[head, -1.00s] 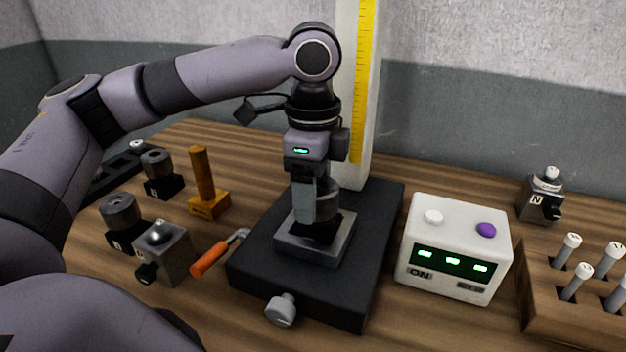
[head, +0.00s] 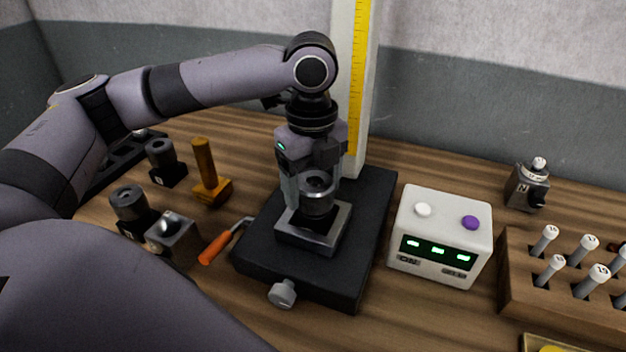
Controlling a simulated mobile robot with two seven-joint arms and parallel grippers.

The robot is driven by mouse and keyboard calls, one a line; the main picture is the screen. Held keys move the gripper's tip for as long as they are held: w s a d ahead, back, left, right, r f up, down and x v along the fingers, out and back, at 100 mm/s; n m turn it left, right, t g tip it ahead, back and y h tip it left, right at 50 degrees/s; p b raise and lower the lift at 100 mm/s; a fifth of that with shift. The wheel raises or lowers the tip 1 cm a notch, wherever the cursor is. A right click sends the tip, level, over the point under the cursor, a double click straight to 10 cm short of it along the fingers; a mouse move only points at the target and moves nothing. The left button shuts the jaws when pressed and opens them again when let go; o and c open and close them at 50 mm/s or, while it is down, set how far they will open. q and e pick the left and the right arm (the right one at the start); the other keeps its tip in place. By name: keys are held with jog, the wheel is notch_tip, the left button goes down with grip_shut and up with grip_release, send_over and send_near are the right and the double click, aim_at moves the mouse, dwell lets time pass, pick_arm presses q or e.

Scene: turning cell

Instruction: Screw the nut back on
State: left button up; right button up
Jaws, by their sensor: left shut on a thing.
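My left gripper (head: 315,192) points straight down over the square grey metal holder (head: 333,238) on the black base plate (head: 270,250). It is shut on a dark grey round nut (head: 317,205) with a hole in its upper face. One finger shows at the nut's left side; the other is mostly hidden. The nut is just above or on the holder; I cannot tell whether it touches, and any thread beneath it is hidden. My right gripper is not in view.
A white post with a yellow scale (head: 358,80) stands behind the base. A white box (head: 440,235) with green lights and a wooden rack (head: 545,285) are at the right. An orange-handled tool (head: 215,247), a wooden stamp (head: 207,165) and black blocks (head: 163,160) lie left.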

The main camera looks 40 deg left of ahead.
pick_arm(q)
jog(key=shift+s+f, duration=0.1)
jog(key=shift+s, duration=0.15)
jog(key=m, duration=0.5)
jog(key=shift+d+m, duration=0.1)
jog(key=shift+m, duration=0.2)
jog(key=m, duration=0.3)
jog(key=shift+m, duration=0.4)
jog(key=shift+m, duration=1.1)
jog(key=m, duration=0.6)
jog(key=shift+m, duration=0.4)
